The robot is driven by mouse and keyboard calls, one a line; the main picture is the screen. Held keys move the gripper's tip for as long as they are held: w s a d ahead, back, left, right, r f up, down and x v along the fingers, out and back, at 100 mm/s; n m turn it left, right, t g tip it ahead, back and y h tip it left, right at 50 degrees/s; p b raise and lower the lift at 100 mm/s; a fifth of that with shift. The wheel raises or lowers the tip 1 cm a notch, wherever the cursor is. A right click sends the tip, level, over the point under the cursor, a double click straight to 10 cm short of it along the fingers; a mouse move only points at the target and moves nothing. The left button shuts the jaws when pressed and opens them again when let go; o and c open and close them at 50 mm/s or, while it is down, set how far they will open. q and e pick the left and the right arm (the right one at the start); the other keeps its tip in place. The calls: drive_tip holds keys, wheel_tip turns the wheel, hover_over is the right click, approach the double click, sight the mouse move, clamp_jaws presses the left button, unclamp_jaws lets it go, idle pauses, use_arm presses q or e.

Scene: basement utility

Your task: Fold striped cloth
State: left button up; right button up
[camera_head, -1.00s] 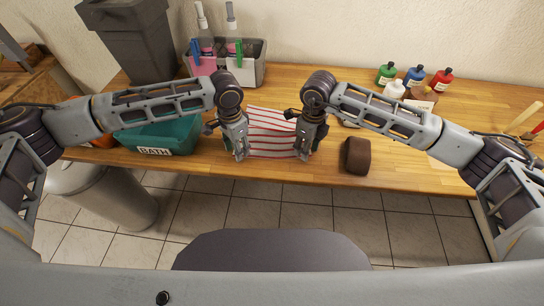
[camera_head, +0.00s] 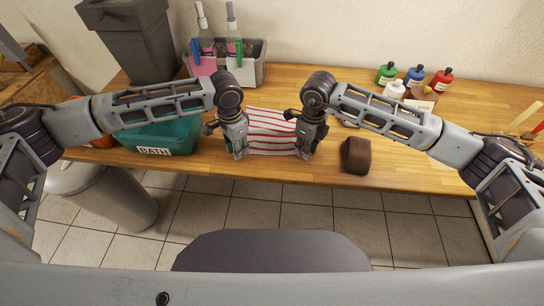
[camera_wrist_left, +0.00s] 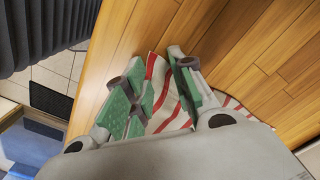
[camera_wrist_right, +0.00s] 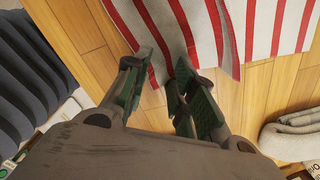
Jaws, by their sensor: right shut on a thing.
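The red-and-white striped cloth (camera_head: 270,133) lies on the wooden table between my two grippers. My left gripper (camera_head: 240,154) is at its left front corner. In the left wrist view its fingers (camera_wrist_left: 153,72) stand apart, with the cloth (camera_wrist_left: 172,108) showing between and below them. My right gripper (camera_head: 303,154) is at the right front corner. In the right wrist view its fingertips (camera_wrist_right: 158,68) are shut on the edge of the cloth (camera_wrist_right: 210,30). The grippers hide both side edges of the cloth in the head view.
A teal bin labelled BATH (camera_head: 165,138) stands left of the cloth. A brown roll (camera_head: 355,155) lies to the right. A grey caddy with bottles (camera_head: 250,70) is behind, and paint bottles (camera_head: 413,77) stand at the back right. The table's front edge is close to the grippers.

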use_arm(q)
drive_tip(key=shift+f, duration=0.15)
clamp_jaws()
use_arm(e)
drive_tip(key=shift+d+f, duration=0.1)
drive_tip(key=shift+f, duration=0.15)
clamp_jaws()
use_arm(q)
drive_tip(key=shift+a, duration=0.1)
use_arm(e)
drive_tip(key=shift+d+r, duration=0.1)
drive_tip(key=shift+r, duration=0.1)
